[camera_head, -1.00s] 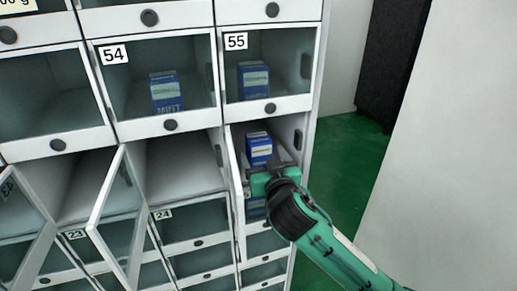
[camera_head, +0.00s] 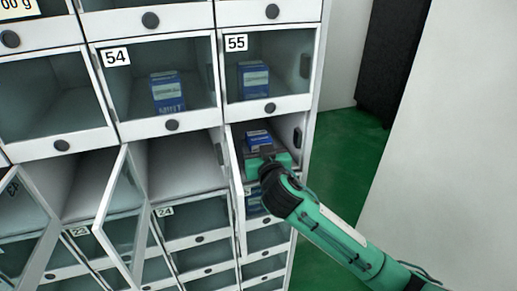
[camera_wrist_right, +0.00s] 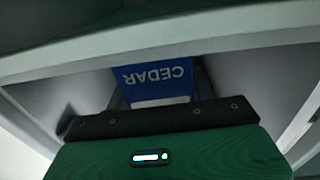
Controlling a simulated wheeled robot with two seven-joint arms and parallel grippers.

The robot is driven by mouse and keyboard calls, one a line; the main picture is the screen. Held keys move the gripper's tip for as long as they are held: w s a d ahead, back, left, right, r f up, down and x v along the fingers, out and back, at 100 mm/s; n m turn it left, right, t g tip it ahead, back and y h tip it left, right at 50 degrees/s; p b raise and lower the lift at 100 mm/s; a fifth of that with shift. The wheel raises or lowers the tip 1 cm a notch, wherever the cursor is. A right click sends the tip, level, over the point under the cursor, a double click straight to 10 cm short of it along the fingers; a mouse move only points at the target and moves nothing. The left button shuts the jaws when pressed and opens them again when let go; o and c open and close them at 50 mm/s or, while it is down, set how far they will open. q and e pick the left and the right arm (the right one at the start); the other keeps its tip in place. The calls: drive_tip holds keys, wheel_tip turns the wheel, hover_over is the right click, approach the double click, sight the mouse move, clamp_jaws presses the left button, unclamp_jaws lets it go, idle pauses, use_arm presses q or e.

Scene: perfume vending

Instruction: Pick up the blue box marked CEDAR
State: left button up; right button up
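The blue box marked CEDAR (camera_head: 258,138) stands inside the open compartment below door 55 in the head view; its lower part is hidden by my right gripper. In the right wrist view, the blue box (camera_wrist_right: 158,80) shows its CEDAR label upside down, just beyond the dark front edge of my gripper. My right gripper (camera_head: 266,158) is at the compartment's opening, right in front of the box. Its fingertips are hidden, so I cannot see whether they are apart or closed on the box. My left gripper is not in view.
Closed clear doors 54 (camera_head: 155,90) and 55 (camera_head: 268,80), each with a blue box behind, are above. The open compartment's door (camera_head: 238,190) swings out at its left. Another open door (camera_head: 122,215) sticks out further left. Green floor (camera_head: 345,160) lies right of the cabinet.

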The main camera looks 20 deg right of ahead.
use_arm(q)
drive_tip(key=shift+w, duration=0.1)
use_arm(e)
drive_tip(key=shift+c, duration=0.2)
drive_tip(key=shift+s+r+b, duration=0.2)
drive_tip(key=shift+r+b, duration=0.15)
wheel_tip(320, 180, up, 7)
drive_tip(key=shift+f+b, duration=0.1)
drive_tip(key=shift+b, duration=0.2)
use_arm(q)
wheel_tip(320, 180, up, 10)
drive_tip(key=p, duration=1.1)
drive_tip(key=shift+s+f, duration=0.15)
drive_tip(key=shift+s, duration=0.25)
use_arm(e)
drive_tip(key=s, duration=1.9)
drive_tip(key=shift+s+d+f, duration=0.2)
drive_tip(key=shift+s+d, duration=0.05)
drive_tip(key=shift+d, duration=0.1)
